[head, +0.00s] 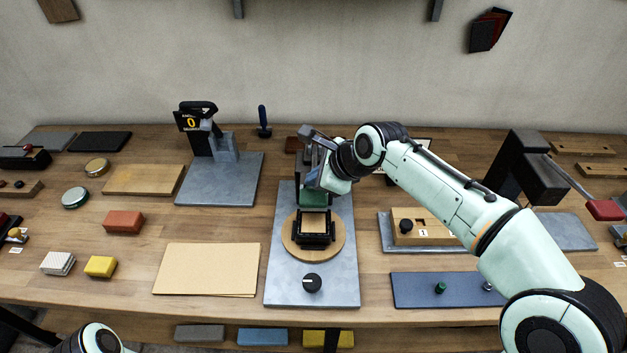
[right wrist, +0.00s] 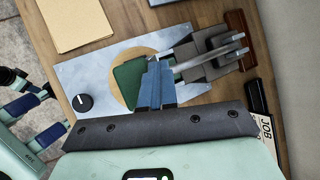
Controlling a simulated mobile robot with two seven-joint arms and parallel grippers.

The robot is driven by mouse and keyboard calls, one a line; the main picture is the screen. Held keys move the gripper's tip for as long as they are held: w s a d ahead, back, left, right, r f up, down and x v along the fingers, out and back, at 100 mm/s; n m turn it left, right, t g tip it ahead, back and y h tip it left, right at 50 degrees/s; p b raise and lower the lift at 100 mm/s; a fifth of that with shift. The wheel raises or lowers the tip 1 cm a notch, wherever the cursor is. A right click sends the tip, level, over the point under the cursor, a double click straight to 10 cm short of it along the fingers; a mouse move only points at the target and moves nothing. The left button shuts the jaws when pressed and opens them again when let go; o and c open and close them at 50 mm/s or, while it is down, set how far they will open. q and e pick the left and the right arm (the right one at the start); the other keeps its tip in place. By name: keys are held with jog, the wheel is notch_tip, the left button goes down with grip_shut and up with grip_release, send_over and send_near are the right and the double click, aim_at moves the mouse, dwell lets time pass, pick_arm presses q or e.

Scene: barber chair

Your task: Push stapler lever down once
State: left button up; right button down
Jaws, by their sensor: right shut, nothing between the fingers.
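The centre device, which I take to be the stapler, stands on a grey plate (head: 285,275). It has a round wooden disc (head: 338,235), a green piece (head: 312,196) and a black frame (head: 315,240). In the right wrist view, grey metal bars (right wrist: 212,58) reach over the plate's back end; I cannot tell whether they are the lever. My right gripper (head: 315,178) is shut and empty at the back of this device. Its blue fingers (right wrist: 157,88) overlap the green piece in the wrist view; contact is unclear.
A black knob (head: 312,283) sits at the plate's front. Left are a tan folder (head: 207,270) and a device with a counter reading 0 (head: 191,122). Right are a wooden block (head: 425,228), a blue mat (head: 415,290) and a black press (head: 530,165) with a red-handled lever (head: 604,209).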

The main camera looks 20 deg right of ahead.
pick_arm(q)
jog(key=shift+s+f, duration=0.15)
jog(key=shift+f, duration=0.15)
pick_arm(e)
jog(key=shift+s+f, duration=0.1)
jog(key=shift+f, duration=0.4)
pick_arm(q)
jog(key=shift+r, duration=0.1)
pick_arm(e)
jog(key=shift+r, duration=0.1)
dwell(0.3)
pick_arm(q)
jog(key=shift+w+r+p, duration=0.3)
jog(key=shift+r+p, duration=0.25)
jog(key=shift+r, duration=0.1)
jog(key=shift+w+r+p, duration=0.35)
jog(key=shift+r+p, duration=0.15)
jog(key=shift+r, duration=0.15)
jog(key=shift+w+r+p, duration=0.3)
jog(key=shift+r+p, duration=0.25)
jog(key=shift+r, duration=0.1)
pick_arm(e)
jog(key=shift+w+r, duration=0.2)
jog(key=shift+r, duration=0.75)
jog(key=shift+w+r, duration=0.15)
jog(key=shift+r, duration=0.8)
pick_arm(q)
jog(key=shift+r, duration=0.1)
pick_arm(e)
jog(key=shift+r, duration=0.1)
